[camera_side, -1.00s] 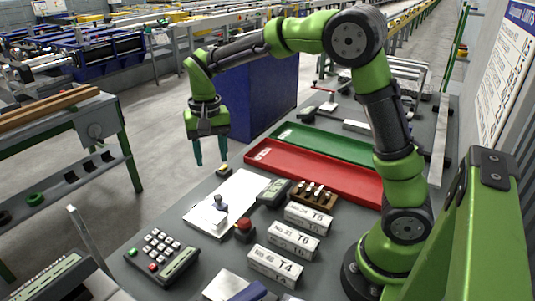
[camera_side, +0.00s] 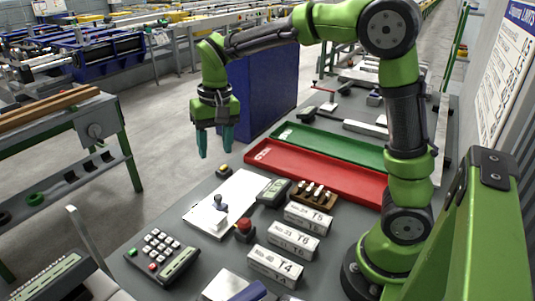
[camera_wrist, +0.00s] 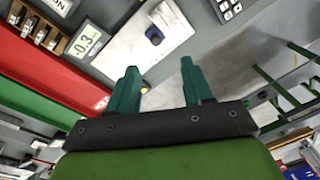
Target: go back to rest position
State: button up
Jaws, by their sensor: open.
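My gripper (camera_side: 216,143) is open and empty, its two teal fingers pointing down. It hangs in the air above the far left edge of the grey table (camera_side: 150,215), near the left end of the red tray. In the wrist view my gripper (camera_wrist: 159,75) also shows with a clear gap between the fingers. A small yellow-topped block (camera_side: 223,171) lies on the table below the gripper, beside the white plate (camera_side: 235,195). The wrist view shows part of a yellow spot near the left finger.
A red tray (camera_side: 330,176) and a green tray (camera_side: 335,146) lie behind. White boxes (camera_side: 293,239), a red button (camera_side: 244,226), a digital gauge (camera_side: 273,191) and a keypad (camera_side: 162,256) stand on the table. A blue cabinet (camera_side: 262,95) is beyond. The air around the gripper is clear.

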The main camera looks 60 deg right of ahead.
jog(key=s+r+n+t, duration=0.1)
jog(key=s+r+t, duration=0.1)
jog(key=s, duration=0.6)
jog(key=s+r+n+t+y, duration=0.1)
jog(key=s+t, duration=0.3)
jog(key=s, duration=0.5)
jog(key=shift+a+r, duration=0.35)
